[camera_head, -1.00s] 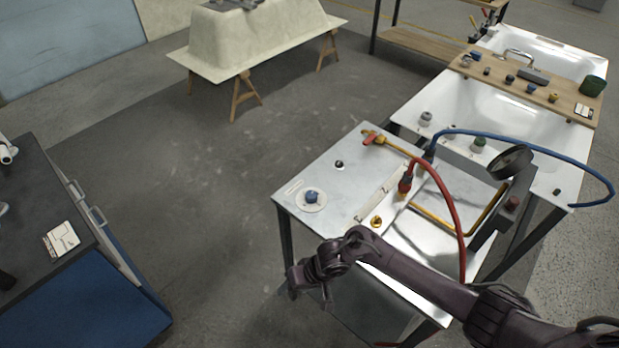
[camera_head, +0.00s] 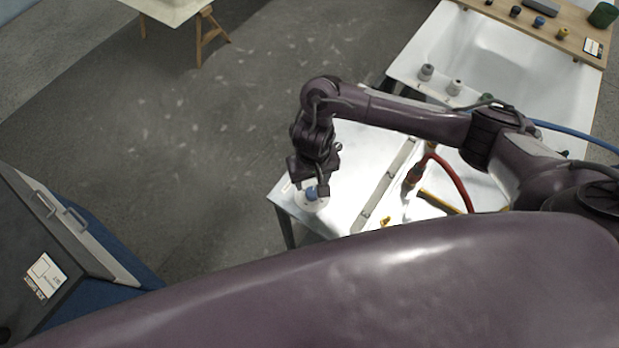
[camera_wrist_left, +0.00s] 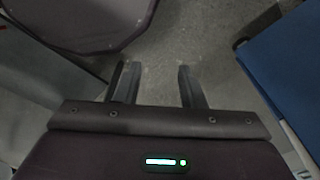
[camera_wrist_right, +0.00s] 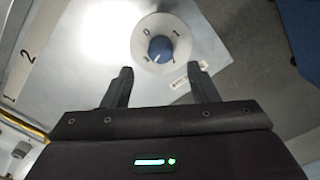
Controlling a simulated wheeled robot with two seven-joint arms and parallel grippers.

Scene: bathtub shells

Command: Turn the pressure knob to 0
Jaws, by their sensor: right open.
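The pressure knob (camera_head: 311,193) is blue and sits on a round white dial plate near the left corner of the metal table. In the right wrist view the knob (camera_wrist_right: 160,49) has a white pointer mark, and its dial plate (camera_wrist_right: 143,38) carries printed digits around it. My right gripper (camera_head: 308,190) is over the knob in the head view. In the right wrist view its fingers (camera_wrist_right: 163,86) are open, with the knob beyond the tips and nothing between them. My left gripper (camera_wrist_left: 155,84) is open and empty above the grey floor, and is not seen in the head view.
The metal table (camera_head: 350,150) also carries a red hose (camera_head: 455,178) and yellow piping (camera_head: 438,201) to the right of the knob. White tub shells (camera_head: 500,60) stand behind. A dark cabinet (camera_head: 45,235) stands at the left. The floor between is clear.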

